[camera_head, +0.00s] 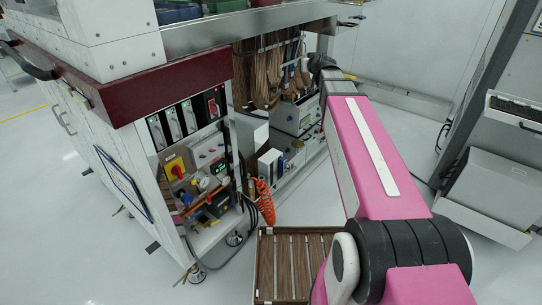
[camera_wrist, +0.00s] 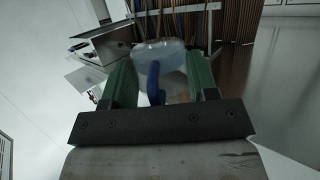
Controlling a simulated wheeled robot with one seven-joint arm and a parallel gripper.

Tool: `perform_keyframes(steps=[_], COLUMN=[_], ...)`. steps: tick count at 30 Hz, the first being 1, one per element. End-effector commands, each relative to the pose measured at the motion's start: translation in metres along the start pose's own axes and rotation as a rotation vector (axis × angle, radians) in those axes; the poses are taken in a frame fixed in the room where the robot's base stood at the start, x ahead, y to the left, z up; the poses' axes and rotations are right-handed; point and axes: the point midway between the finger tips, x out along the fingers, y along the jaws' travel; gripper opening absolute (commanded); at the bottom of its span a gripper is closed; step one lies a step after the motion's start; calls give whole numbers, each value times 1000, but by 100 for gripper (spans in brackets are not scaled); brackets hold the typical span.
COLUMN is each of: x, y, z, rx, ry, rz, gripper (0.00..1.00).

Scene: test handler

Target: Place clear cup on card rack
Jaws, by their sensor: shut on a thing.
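In the wrist view, my gripper (camera_wrist: 163,64) has two green fingers on either side of a clear, whitish cup (camera_wrist: 158,54). The fingers are shut on it. A blue part (camera_wrist: 154,84) shows just below the cup, between the fingers. In the head view my pink arm reaches away toward the open machine bay; the gripper and cup are hidden or too small to make out. I cannot clearly pick out the card rack in either view.
The machine cabinet (camera_head: 140,95) stands left of my arm, with brown cable bundles (camera_head: 268,75) hanging in its bay. An orange coiled hose (camera_head: 265,200) hangs near a slatted wooden platform (camera_head: 265,268) on the floor. A grey cabinet (camera_head: 490,190) stands at right.

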Motion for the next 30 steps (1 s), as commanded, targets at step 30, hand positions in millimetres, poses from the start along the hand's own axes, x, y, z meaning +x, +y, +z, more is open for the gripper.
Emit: perform_keyframes(steps=[30], x=[-14], y=[-256], z=[272], rx=[-401], ry=[-17], rz=[-1338], gripper=[38])
